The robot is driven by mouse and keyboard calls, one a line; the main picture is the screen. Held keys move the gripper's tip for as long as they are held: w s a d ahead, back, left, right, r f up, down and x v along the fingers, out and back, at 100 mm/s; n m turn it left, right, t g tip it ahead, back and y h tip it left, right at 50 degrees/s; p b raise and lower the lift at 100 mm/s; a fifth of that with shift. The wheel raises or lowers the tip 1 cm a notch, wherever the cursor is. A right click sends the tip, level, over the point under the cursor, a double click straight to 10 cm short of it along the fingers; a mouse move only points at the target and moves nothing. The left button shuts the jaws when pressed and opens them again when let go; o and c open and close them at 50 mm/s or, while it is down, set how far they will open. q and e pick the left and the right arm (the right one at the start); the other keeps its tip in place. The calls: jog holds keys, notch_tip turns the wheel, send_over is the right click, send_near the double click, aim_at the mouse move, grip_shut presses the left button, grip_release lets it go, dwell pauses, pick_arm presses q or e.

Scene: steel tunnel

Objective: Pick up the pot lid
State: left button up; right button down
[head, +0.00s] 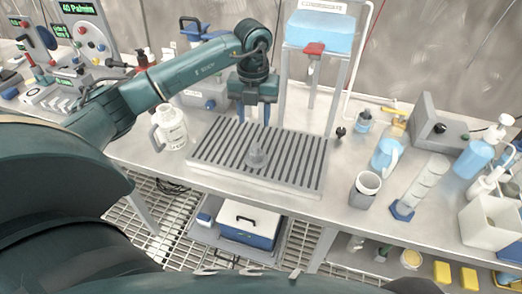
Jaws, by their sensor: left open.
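A small grey, rounded piece with a narrow top (257,156) stands on the slatted rack (212,155). It may be the pot lid, but it is too small to be sure. My left gripper (254,118) points down over the back part of the rack, behind this grey piece in the picture. Its two blue fingers are apart with nothing seen between them. My right gripper is not in view.
A white jug (171,128) stands left of the rack. A tank stand with a blue container (320,32) rises behind it. Bare steel bench lies between rack and cup.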

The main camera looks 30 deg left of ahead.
aim_at(256, 145)
pick_arm(q)
notch_tip(256, 145, down, 7)
jog(key=shift+s+d+r+p, duration=0.1)
jog(key=shift+r+p, duration=0.1)
jog(key=shift+p, duration=0.2)
jog(key=shift+s+d+f+p, duration=0.15)
jog(key=shift+f+p, duration=0.55)
jog(key=shift+f, duration=2)
jog(key=shift+d, duration=0.1)
jog(key=c, duration=0.8)
